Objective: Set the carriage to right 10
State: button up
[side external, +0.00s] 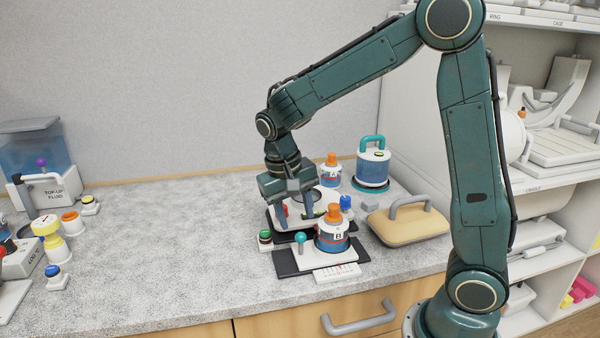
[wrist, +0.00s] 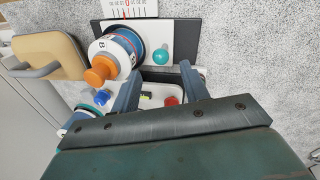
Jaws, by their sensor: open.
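The carriage is a white plate (side external: 346,257) on a dark rail (side external: 284,262); in the wrist view the plate (wrist: 150,38) and rail (wrist: 188,34) are near the top. It bears a blue-and-white coil marked B (side external: 332,238) with an orange top, and a teal ball knob (side external: 300,237), also in the wrist view (wrist: 160,56). A white scale (side external: 336,272) lies along the rail; in the wrist view (wrist: 130,9) a red 0 shows near the small red pointer, too small for an exact reading. My gripper (wrist: 160,76) is open and empty, pointing down just behind the knob.
Behind the carriage is a unit with a red button (wrist: 171,101), a blue knob (side external: 346,202) and coil A (side external: 331,172). A tan lid with a grey handle (side external: 409,222) lies at the right. A green button (side external: 265,237) is left of the rail.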

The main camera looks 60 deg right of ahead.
notch_tip(320, 180, up, 8)
jog(key=a, duration=0.1)
jog(key=shift+w+a+r, duration=0.15)
jog(key=shift+w+r, duration=0.05)
jog(key=shift+w, duration=0.25)
jog(key=s+a+r+n+t+y, duration=0.1)
jog(key=s+n+t, duration=0.5)
jog(key=s, duration=1.1)
jog(key=shift+s+a+r+n+t+y, duration=0.35)
jog(key=shift+a+n+t+y, duration=0.05)
jog(key=shift+a, duration=0.3)
dwell(0.9)
